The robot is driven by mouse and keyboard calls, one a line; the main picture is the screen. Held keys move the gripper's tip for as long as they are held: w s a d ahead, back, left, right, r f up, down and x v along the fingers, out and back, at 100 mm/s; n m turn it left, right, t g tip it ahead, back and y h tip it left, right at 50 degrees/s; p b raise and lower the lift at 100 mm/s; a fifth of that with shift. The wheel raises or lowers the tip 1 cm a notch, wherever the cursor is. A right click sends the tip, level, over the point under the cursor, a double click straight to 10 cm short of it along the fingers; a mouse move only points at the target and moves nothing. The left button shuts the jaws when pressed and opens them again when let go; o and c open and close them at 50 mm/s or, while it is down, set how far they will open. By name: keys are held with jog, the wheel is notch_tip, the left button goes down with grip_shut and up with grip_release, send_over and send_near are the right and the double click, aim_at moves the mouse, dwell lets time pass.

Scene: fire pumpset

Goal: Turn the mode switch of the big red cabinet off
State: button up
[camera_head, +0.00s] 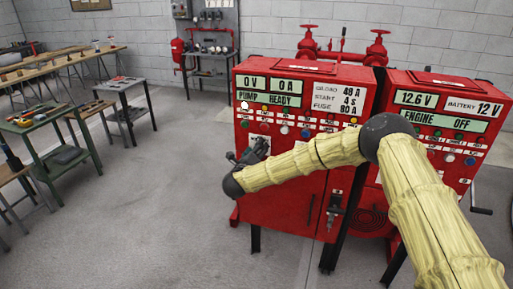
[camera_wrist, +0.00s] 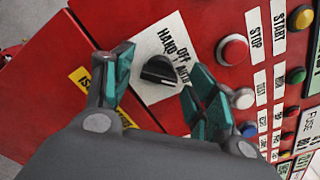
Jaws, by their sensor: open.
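The big red cabinet (camera_head: 285,185) stands at centre in the head view, with display panels and rows of buttons on its front. Its mode switch, a black knob (camera_wrist: 160,71) on a white plate (camera_wrist: 152,40) marked HAND, OFF and AUTO, shows in the wrist view. I cannot tell for sure which mark the knob points at. My gripper (camera_wrist: 159,78) is open, with one teal-padded finger on each side of the knob; contact is not clear. In the head view my gripper (camera_head: 256,151) is at the cabinet's left front, and my arm hides part of the front.
A second red cabinet (camera_head: 470,120) stands to the right. Workbenches (camera_head: 62,130) are at left. The floor left of the cabinet is clear.

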jog(key=shift+w, duration=0.15)
jog(key=c, duration=1)
jog(key=shift+f+b, duration=0.1)
jog(key=shift+b, duration=0.2)
jog(key=n+b, duration=0.7)
jog(key=n, duration=0.1)
jog(key=shift+n, duration=0.4)
